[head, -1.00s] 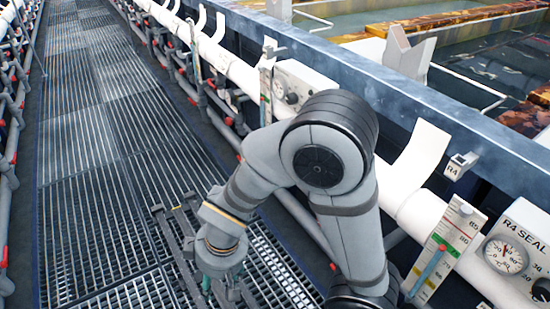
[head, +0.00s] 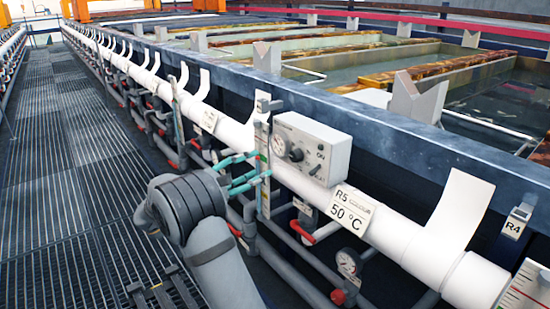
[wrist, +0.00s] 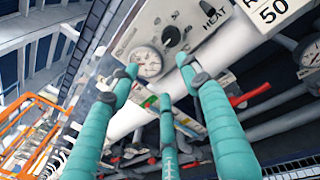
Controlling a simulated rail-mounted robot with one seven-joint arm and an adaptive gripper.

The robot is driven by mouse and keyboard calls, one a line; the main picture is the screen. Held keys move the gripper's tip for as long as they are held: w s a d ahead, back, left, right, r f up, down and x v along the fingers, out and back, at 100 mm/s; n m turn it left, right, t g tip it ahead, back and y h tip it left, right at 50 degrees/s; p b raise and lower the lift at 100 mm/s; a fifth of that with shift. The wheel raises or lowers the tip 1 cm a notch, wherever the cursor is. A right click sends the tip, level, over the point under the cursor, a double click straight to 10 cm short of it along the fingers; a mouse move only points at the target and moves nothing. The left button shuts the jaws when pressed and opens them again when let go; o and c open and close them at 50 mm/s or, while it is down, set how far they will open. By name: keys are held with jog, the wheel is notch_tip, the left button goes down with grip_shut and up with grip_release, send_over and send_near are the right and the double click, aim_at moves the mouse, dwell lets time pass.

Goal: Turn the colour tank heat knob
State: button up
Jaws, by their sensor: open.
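A pale grey control box (head: 335,152) is mounted on the white pipe in the head view. It has a round gauge, a black knob (head: 296,155), an ON mark and a small toggle. In the wrist view the black knob (wrist: 172,37) sits between the gauge (wrist: 145,62) and the HEAT lettering (wrist: 213,13). My gripper (head: 258,168) has teal fingers, spread and empty, at the left of the box. In the wrist view my gripper (wrist: 157,65) points toward the box, its upper fingertips just below the knob. Whether a fingertip touches the box, I cannot tell.
An R5 50 °C label (head: 350,210) hangs on the white pipe (head: 400,245) right of the box. A level scale (head: 263,165) stands close by my fingers. Pipes with red valves and a gauge (head: 347,262) lie below. The grated walkway (head: 75,200) at left is clear.

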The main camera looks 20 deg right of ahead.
aim_at(293, 156)
jog(key=shift+n+g+h, duration=0.3)
jog(key=shift+n+g, duration=0.3)
jog(key=shift+n, duration=0.2)
jog(key=d, duration=0.3)
jog(key=d+b, duration=0.1)
jog(key=d, duration=0.3)
jog(key=d+b, duration=0.1)
jog(key=d, duration=0.3)
jog(key=shift+w+r, duration=0.35)
jog(key=shift+c, duration=1.1)
jog(key=c, duration=0.9)
